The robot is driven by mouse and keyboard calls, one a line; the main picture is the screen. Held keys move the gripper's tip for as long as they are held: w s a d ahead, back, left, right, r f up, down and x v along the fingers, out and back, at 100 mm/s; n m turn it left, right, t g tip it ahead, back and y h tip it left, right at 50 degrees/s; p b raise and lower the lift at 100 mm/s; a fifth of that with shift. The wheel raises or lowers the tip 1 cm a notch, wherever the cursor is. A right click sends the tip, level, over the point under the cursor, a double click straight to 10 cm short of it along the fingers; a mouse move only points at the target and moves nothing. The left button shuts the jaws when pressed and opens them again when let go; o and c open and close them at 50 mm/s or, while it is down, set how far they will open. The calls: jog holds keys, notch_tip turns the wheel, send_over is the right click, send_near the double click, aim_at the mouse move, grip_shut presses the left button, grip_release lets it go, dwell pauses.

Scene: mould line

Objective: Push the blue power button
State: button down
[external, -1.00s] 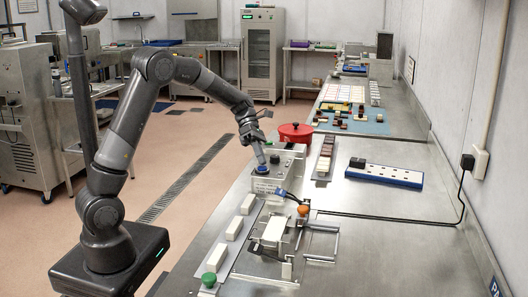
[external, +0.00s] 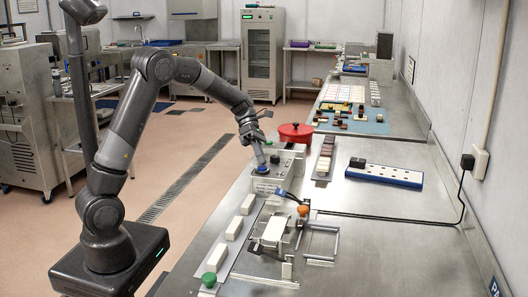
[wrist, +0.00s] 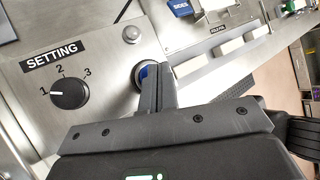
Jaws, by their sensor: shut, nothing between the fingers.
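The blue power button (external: 262,170) sits on top of a steel control box (external: 268,184) at the near-left edge of the bench. My gripper (external: 262,163) is shut and points down onto the button, its fingertips appearing to touch it. In the wrist view, the shut fingers (wrist: 158,78) cover most of the button, and a bit of its blue face (wrist: 143,72) inside a ring shows beside them. Whether the button is pressed in is hidden.
A dial (wrist: 70,93) marked SETTING with 1, 2 and 3 is on the same box. A red lidded pot (external: 295,132) stands just behind. White blocks (external: 234,228), a green knob (external: 209,279) and an orange ball (external: 303,210) are nearer. A white-and-blue power strip (external: 385,174) lies right.

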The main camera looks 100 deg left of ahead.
jog(key=shift+f, duration=0.1)
dwell(0.5)
jog(key=shift+f, duration=0.3)
jog(key=shift+r, duration=0.4)
dwell(0.4)
jog(key=shift+r, duration=3.05)
